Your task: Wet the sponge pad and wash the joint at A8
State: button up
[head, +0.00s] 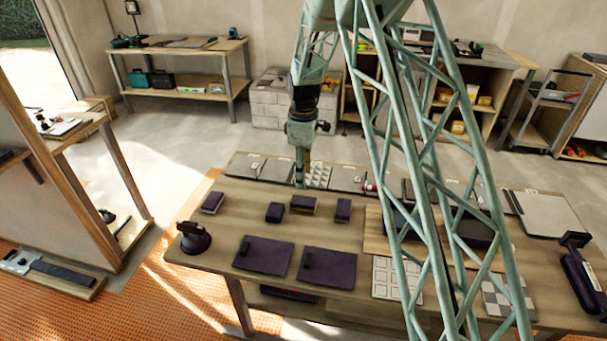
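My gripper (300,182) points down at the far edge of the wooden workbench, over or beside a row of grey tiles (268,168). It is too small to tell whether its fingers are open or shut. Several small dark purple blocks, some perhaps sponge pads, lie on the bench: one at the left (212,202), one in the middle (275,212), one with a yellowish lower layer (303,204), and one to its right (343,210). The tile labels are too small to read, so I cannot pick out joint A8. No water is clearly visible; dark tray-like shapes (474,232) are partly behind my lattice arm.
Two purple plates with handles (262,254) (330,267) lie at the front of the workbench (225,262). A suction-cup tool (195,238) stands at the left corner. Patterned tile sheets (388,278) lie front right, near a dark purple tool (580,275). Shelving lines the back wall.

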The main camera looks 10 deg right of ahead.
aim_at(303, 200)
jog(key=shift+f+b, duration=0.9)
jog(key=shift+f, duration=5.75)
jog(key=shift+c, duration=0.7)
jog(key=c, duration=0.8)
jog(key=shift+c, duration=0.2)
jog(key=shift+r, duration=0.1)
jog(key=shift+r+p, duration=0.95)
jog(key=shift+r, duration=1.45)
